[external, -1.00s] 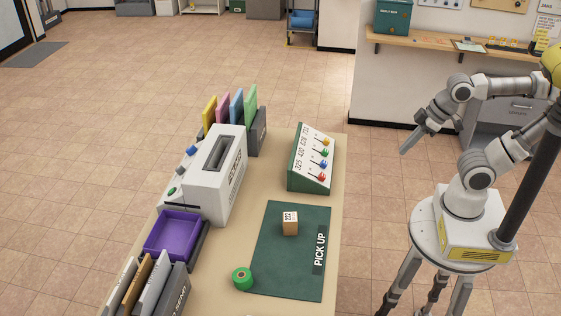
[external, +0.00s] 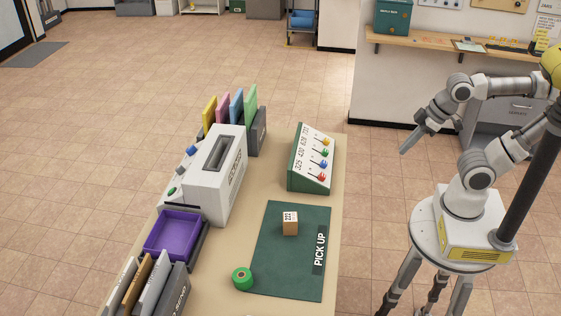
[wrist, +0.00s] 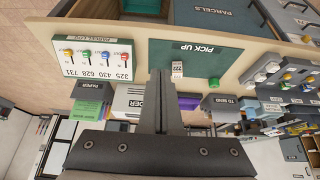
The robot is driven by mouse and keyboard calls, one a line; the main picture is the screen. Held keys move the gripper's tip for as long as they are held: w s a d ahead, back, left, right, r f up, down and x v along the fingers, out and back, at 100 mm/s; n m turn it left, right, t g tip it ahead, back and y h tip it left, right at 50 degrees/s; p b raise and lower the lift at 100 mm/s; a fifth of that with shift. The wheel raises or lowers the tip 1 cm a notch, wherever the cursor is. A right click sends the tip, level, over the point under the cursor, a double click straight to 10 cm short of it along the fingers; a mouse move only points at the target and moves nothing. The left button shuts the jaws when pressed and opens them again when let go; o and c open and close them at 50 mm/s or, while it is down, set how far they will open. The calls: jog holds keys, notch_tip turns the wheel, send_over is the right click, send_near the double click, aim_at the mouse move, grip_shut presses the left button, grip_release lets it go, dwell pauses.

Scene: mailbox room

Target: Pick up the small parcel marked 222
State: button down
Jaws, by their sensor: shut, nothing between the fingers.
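The small parcel marked 222 (external: 290,223) is a little tan box with a white label, upright on the green PICK UP mat (external: 275,272) on the table. It also shows in the wrist view (wrist: 178,69), just right of my fingers. My gripper (external: 405,150) is shut and empty. It hangs in the air to the right of the table, well apart from the parcel. In the wrist view my gripper's fingers (wrist: 161,78) are together.
A green tape roll (external: 242,278) lies at the mat's left edge. A sloped panel with coloured knobs (external: 311,160) stands behind the mat. A white machine (external: 216,175), a purple tray (external: 172,235) and upright folders line the table's left side. Open floor lies between table and arm.

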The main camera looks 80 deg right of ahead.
jog(key=shift+c, duration=0.7)
grip_release()
